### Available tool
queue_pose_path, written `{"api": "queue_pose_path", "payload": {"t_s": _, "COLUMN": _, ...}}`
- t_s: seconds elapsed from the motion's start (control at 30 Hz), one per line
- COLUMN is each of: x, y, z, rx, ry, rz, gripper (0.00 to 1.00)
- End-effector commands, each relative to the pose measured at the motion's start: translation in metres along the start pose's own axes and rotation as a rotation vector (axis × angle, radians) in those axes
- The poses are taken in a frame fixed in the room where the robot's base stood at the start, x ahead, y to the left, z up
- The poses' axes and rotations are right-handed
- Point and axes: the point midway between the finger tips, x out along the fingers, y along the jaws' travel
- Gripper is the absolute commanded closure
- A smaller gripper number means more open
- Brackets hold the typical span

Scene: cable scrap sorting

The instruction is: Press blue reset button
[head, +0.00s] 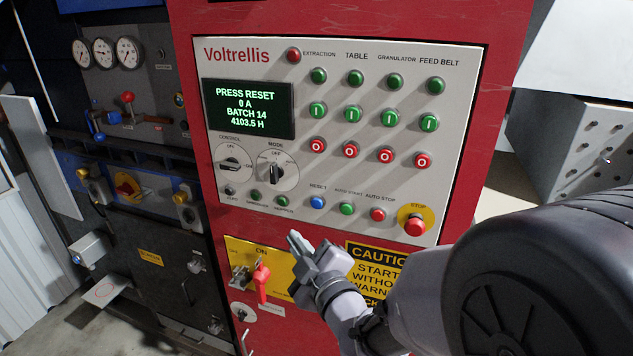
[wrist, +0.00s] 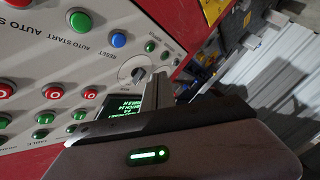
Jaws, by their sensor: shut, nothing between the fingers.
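The blue reset button (head: 317,203) sits on the lower part of the white control panel (head: 330,230), under the label RESET. A green auto start button (head: 347,208) is just to its right. In the wrist view the blue button (wrist: 119,40) shows near the top, with the panel upside down. The display (head: 248,108) reads PRESS RESET, 0 A, BATCH 14, 4103.5 H. My gripper (head: 293,238) is shut and empty, below and a little left of the blue button in the head view, apart from it. In the wrist view the gripper (wrist: 180,98) partly covers the display.
A red stop button (head: 414,226) on a yellow plate is at the panel's lower right. A red-handled switch (head: 262,280) on a yellow plate lies below the panel. Rotary selectors (head: 277,174) stand out left of the reset button. A gauge cabinet (head: 103,52) stands at left.

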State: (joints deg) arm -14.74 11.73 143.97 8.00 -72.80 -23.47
Motion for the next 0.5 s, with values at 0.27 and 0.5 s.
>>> {"api": "queue_pose_path", "payload": {"t_s": 0.27, "x": 0.000, "y": -0.001, "z": -0.001, "rx": -0.006, "ry": 0.006, "rz": 0.001, "gripper": 1.00}}
{"api": "queue_pose_path", "payload": {"t_s": 0.5, "x": 0.011, "y": 0.010, "z": 0.005, "rx": -0.005, "ry": 0.004, "rz": 0.001, "gripper": 1.00}}
